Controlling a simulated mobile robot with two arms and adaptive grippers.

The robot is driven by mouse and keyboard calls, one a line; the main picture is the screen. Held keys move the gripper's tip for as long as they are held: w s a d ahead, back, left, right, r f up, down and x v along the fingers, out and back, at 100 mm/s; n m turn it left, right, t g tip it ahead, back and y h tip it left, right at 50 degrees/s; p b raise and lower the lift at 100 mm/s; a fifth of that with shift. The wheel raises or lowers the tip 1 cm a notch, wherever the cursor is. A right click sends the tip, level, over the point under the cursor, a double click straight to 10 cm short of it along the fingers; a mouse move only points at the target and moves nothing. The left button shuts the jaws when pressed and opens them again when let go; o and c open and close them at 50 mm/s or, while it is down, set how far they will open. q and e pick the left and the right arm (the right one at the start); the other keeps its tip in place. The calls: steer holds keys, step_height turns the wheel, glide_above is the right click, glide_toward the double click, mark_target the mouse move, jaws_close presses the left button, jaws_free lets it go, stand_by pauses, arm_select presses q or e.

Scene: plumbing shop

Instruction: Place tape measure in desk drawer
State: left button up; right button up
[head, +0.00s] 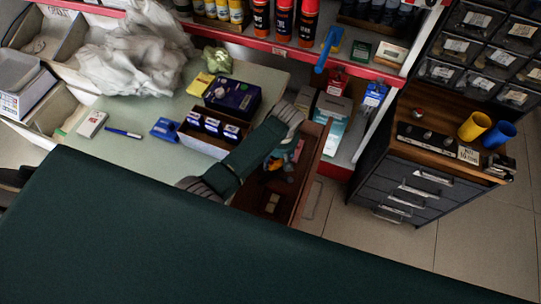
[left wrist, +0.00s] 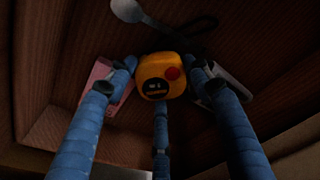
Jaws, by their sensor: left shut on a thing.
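The yellow tape measure (left wrist: 152,72) with a red button shows in the left wrist view between the blue fingers of my left gripper (left wrist: 163,80), which is shut on it. In the head view my left gripper (head: 283,166) reaches down into the open wooden desk drawer (head: 313,150), and a small orange-yellow part of the tape measure (head: 271,164) shows there. The wooden drawer interior (left wrist: 255,70) surrounds the tape measure in the left wrist view. I cannot tell whether it touches the drawer floor. My right gripper is not in view.
In the drawer lie a spoon (left wrist: 127,10), a pink item (left wrist: 98,80) and a grey item (left wrist: 228,80). The desk top (head: 140,100) holds a dark box (head: 232,97) and a tray of small boxes. A grey drawer cabinet (head: 400,190) stands right.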

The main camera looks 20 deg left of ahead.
mark_target(278, 163)
arm_select(q)
steer(key=shift+r, duration=0.1)
steer(key=shift+a+f, duration=0.1)
steer(key=shift+f, duration=0.15)
steer(key=o, duration=1.3)
steer(key=shift+o, duration=0.9)
steer(key=shift+r, duration=0.35)
step_height(278, 163, up, 12)
steer(key=d+p, duration=0.1)
steer(key=shift+s+d+f, duration=0.25)
steer(key=shift+s+d, duration=0.05)
steer(key=shift+s, duration=0.05)
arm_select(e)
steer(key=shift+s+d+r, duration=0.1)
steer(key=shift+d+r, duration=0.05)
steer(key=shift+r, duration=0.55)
